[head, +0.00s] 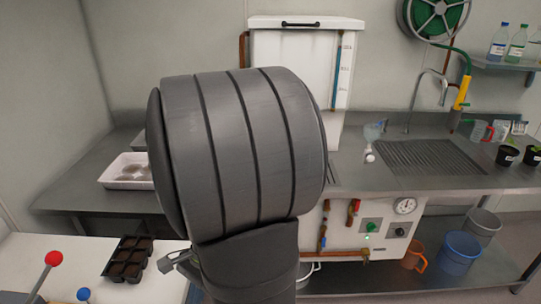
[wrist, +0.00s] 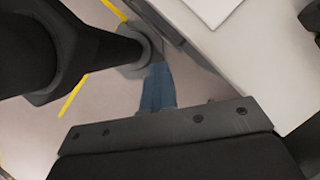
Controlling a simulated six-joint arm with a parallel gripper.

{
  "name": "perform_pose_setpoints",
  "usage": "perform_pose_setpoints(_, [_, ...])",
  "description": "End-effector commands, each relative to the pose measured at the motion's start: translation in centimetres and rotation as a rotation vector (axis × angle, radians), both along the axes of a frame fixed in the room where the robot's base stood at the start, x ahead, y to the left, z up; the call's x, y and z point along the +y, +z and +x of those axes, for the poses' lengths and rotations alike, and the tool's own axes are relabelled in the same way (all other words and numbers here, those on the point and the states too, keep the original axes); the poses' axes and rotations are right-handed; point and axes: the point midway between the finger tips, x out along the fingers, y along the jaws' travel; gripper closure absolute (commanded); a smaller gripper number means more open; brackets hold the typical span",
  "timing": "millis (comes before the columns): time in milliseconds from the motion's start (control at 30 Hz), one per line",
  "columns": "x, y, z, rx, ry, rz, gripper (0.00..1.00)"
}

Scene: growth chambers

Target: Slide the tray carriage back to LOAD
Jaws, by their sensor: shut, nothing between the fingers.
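In the wrist view my gripper (wrist: 158,72) shows as blue fingers reaching out from a dark plate with screws. The fingers are shut together with nothing between them, above the floor and beside a white surface edge. A black cell tray (head: 128,259) with brown soil lies on a white top (head: 60,250) at the lower left. I cannot make out the tray carriage or a LOAD mark; my arm may hide them.
A lever with a red ball (head: 54,258) and a blue knob (head: 83,294) stand at lower left. A white tray (head: 112,183) sits on the steel bench (head: 80,200). A white tank, valves, and a sink (head: 430,157) are behind and right. Buckets (head: 457,252) stand below.

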Motion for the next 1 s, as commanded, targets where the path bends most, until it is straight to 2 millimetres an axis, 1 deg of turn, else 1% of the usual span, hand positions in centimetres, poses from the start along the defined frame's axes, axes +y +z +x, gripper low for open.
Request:
perform_pose_setpoints(700, [-5.1, 0.0, 0.0, 0.000, -0.003, 0.000, 1.00])
perform_pose_setpoints(833, [-5.7, 0.0, 0.0, 0.000, -0.001, 0.000, 1.00])
perform_pose_setpoints(1000, [-5.9, 0.0, 0.0, 0.001, 0.000, -0.001, 1.00])
